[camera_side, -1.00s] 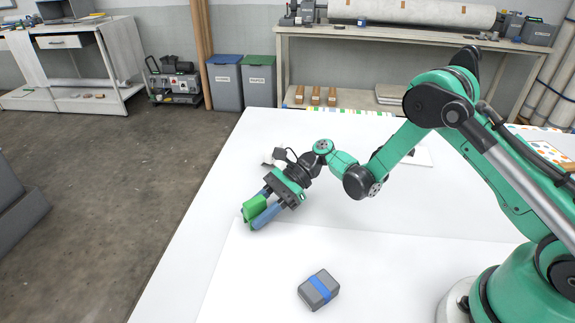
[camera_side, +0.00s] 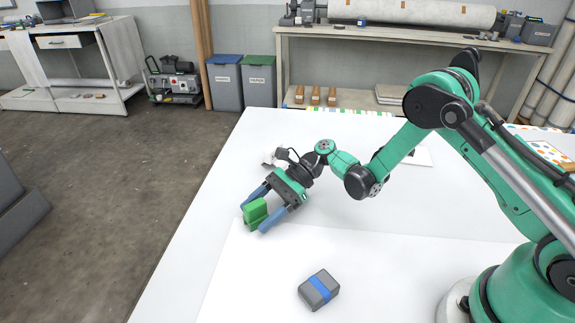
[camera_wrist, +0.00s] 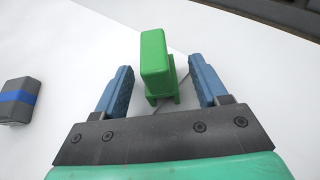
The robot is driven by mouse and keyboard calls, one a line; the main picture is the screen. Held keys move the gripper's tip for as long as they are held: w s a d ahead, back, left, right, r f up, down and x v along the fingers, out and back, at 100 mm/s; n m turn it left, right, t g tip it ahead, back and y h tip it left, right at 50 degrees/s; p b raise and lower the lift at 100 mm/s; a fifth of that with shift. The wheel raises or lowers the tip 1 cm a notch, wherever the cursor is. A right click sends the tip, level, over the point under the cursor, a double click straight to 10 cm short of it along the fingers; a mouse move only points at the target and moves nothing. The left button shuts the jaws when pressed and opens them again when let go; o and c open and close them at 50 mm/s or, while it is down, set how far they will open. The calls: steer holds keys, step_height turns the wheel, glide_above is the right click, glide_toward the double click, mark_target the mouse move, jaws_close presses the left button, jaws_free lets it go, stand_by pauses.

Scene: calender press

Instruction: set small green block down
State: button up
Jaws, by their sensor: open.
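The small green block (camera_side: 255,213) stands on the white table near its left edge in the side view. In the wrist view the green block (camera_wrist: 157,62) is between the two blue fingers, with a gap on each side. My gripper (camera_side: 255,212) is open around the block, fingers pointing down and to the left. In the wrist view my gripper (camera_wrist: 162,85) is empty, its fingers spread apart and not touching the block. The block's lower part is partly hidden by its upper part in the wrist view.
A grey block with a blue band (camera_side: 319,290) lies on the table towards the front, and shows at the left in the wrist view (camera_wrist: 19,100). The white table (camera_side: 330,260) is clear around it. The table's left edge is close to the green block.

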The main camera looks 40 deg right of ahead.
steer(key=v, duration=1)
steer(key=shift+d+r, duration=0.25)
steer(key=shift+d, duration=0.2)
steer(key=shift+d+r, duration=0.1)
steer(key=shift+r, duration=0.15)
steer(key=s+d+r+n+t+h, duration=0.2)
steer(key=s+r+n+t+h, duration=0.5)
steer(key=n, duration=1.1)
steer(key=shift+s+d+r+h, duration=0.15)
steer(key=shift+s+r+h, duration=0.7)
steer(key=shift+s+h, duration=1.75)
steer(key=shift+w+h, duration=0.7)
steer(key=shift+w, duration=0.05)
